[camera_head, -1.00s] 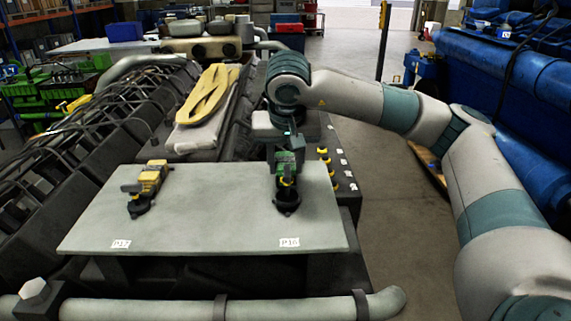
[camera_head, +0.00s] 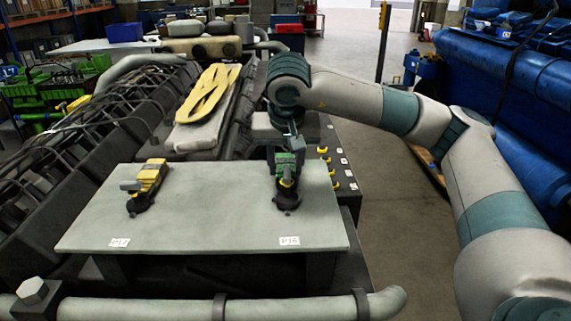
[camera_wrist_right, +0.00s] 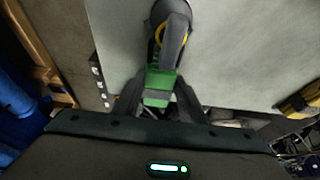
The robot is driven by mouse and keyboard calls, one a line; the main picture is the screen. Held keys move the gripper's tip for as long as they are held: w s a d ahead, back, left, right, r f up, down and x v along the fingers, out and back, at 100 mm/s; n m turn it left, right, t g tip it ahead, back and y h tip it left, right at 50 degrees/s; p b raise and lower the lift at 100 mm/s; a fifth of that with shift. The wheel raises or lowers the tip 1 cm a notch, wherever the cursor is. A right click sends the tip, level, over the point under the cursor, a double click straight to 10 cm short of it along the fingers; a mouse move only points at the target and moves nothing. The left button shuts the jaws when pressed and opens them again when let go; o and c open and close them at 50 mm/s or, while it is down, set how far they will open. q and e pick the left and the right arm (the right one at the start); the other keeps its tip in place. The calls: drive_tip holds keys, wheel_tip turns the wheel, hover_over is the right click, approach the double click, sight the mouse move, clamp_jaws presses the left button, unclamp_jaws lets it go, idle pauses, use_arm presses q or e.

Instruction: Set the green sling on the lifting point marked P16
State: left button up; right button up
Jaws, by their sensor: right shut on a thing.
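The green sling (camera_head: 286,168) is a small green block with a dark grey loop. It sits at the black lifting point (camera_head: 287,202) behind the P16 label (camera_head: 289,240). In the right wrist view the green block (camera_wrist_right: 161,84) lies between the fingers of my right gripper (camera_wrist_right: 158,98), which is shut on it. The dark loop (camera_wrist_right: 174,40) reaches over the yellow ring (camera_wrist_right: 159,34) of the lifting point; I cannot tell whether it is seated on it. In the head view my right gripper (camera_head: 287,155) is partly hidden under its wrist. My left gripper is not in view.
A yellow sling (camera_head: 150,175) sits on the black lifting point behind the P17 label (camera_head: 119,242), left on the same pale plate (camera_head: 215,225). Yellow flat slings (camera_head: 210,92) lie behind. Yellow-topped fittings (camera_head: 322,150) stand right of the plate. The plate's middle is clear.

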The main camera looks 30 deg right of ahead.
drive_tip(key=shift+f+b, duration=0.4)
drive_tip(key=shift+f, duration=0.05)
idle(0.6)
drive_tip(key=o, duration=1.4)
drive_tip(key=shift+c, duration=0.2)
drive_tip(key=shift+s+a+r, duration=0.1)
drive_tip(key=shift+s+r, duration=0.05)
drive_tip(key=shift+r, duration=0.3)
drive_tip(key=b+v, duration=0.2)
drive_tip(key=v, duration=1.4)
drive_tip(key=shift+r, duration=0.2)
drive_tip(key=shift+s, duration=0.1)
